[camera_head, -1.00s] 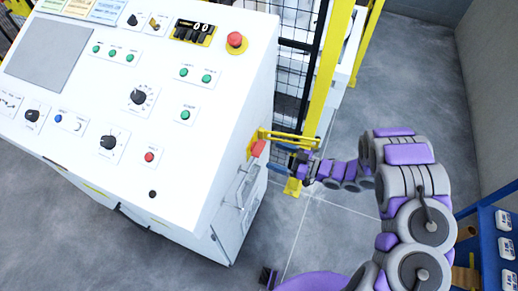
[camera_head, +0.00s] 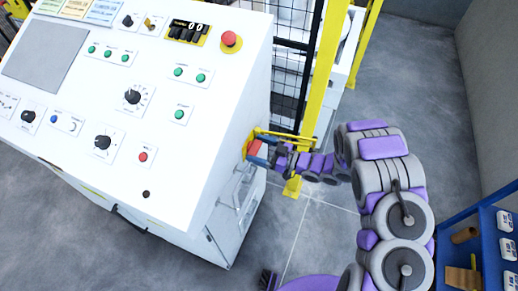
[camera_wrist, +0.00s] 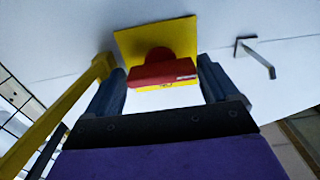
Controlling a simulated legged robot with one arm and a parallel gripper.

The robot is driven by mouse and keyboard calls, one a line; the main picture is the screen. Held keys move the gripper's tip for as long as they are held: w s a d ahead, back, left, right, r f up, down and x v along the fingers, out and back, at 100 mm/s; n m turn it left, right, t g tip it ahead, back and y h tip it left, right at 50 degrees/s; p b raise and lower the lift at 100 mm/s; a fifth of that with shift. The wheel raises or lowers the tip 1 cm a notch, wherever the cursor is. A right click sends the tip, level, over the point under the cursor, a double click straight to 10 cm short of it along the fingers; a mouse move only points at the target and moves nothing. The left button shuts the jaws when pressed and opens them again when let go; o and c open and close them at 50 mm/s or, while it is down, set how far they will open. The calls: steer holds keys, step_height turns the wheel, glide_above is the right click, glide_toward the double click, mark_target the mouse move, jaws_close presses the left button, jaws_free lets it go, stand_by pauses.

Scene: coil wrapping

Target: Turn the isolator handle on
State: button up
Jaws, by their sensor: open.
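The red isolator handle (camera_wrist: 162,74) sits on a yellow plate (camera_wrist: 158,38) on the white cabinet's side. In the wrist view the handle lies crosswise between my gripper's two blue fingers (camera_wrist: 160,88), which are spread apart on either side of it. I cannot tell whether a finger touches it. In the head view the red handle (camera_head: 254,148) shows at the cabinet's right side, with my gripper (camera_head: 262,153) right at it, partly covering it.
The white control cabinet (camera_head: 200,200) has buttons and knobs on its sloped top. A yellow bar (camera_wrist: 62,110) runs close to the left finger. A metal bracket (camera_wrist: 256,56) sticks out to the right. A yellow post (camera_head: 325,75) and mesh fence stand behind. A blue rack (camera_head: 480,225) is at the right.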

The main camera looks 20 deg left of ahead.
steer(key=shift+d+r, duration=0.1)
steer(key=shift+d, duration=0.35)
steer(key=shift+c, duration=1.4)
steer(key=shift+a, duration=0.35)
steer(key=c, duration=0.5)
steer(key=shift+m+p, duration=0.3)
steer(key=shift+p, duration=0.2)
steer(key=shift+r+m+p, duration=0.15)
steer(key=shift+m+p, duration=0.45)
steer(key=shift+p, duration=0.2)
steer(key=m+p, duration=0.2)
steer(key=shift+m, duration=0.3)
steer(key=shift+w+d+f+m+p, duration=0.15)
steer(key=shift+m+p, duration=0.7)
steer(key=shift+m, duration=2.5)
steer(key=shift+w+a+f+m+p, duration=0.15)
steer(key=shift+m+p, duration=0.65)
steer(key=shift+m, duration=2.55)
steer(key=shift+s+d+f, duration=0.1)
